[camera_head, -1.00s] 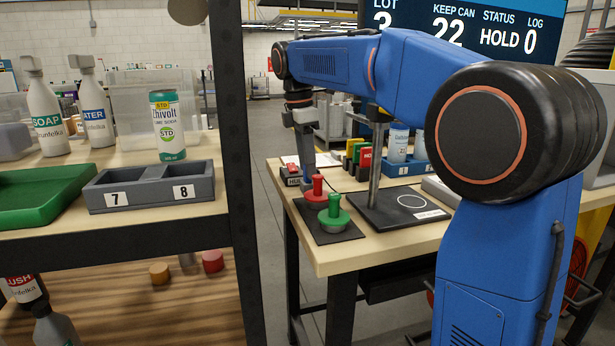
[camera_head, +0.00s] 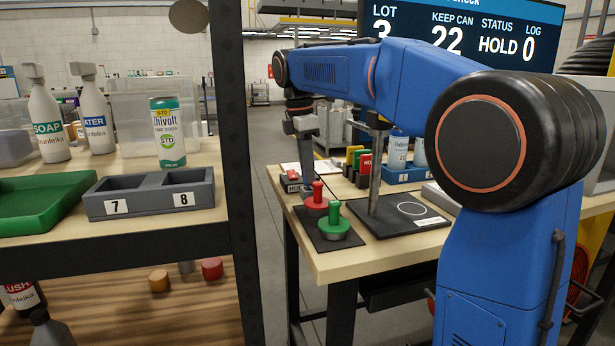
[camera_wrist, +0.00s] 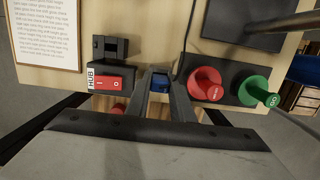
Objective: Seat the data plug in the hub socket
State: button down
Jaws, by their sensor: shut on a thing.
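The hub (camera_wrist: 106,68) is a dark box on the bench with a red rocker switch and a HUB label. Its raised dark socket block (camera_wrist: 110,48) is above the switch in the wrist view. My gripper (camera_wrist: 161,88) is shut on the blue data plug (camera_wrist: 160,81), to the right of the hub and apart from it in that picture. The plug's front end and its height above the bench cannot be made out. In the head view, my gripper (camera_head: 308,168) is just right of the hub (camera_head: 291,183), and the plug is hidden.
A red button (camera_head: 316,198) and a green button (camera_head: 334,225) stand on a dark plate close to my gripper. A thin dark cable (camera_wrist: 186,45) crosses the bench. A printed sheet (camera_wrist: 42,30) lies left.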

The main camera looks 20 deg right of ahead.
notch_tip(320, 180, up, 16)
dwell(1.7)
jog(key=shift+w+f, duration=0.1)
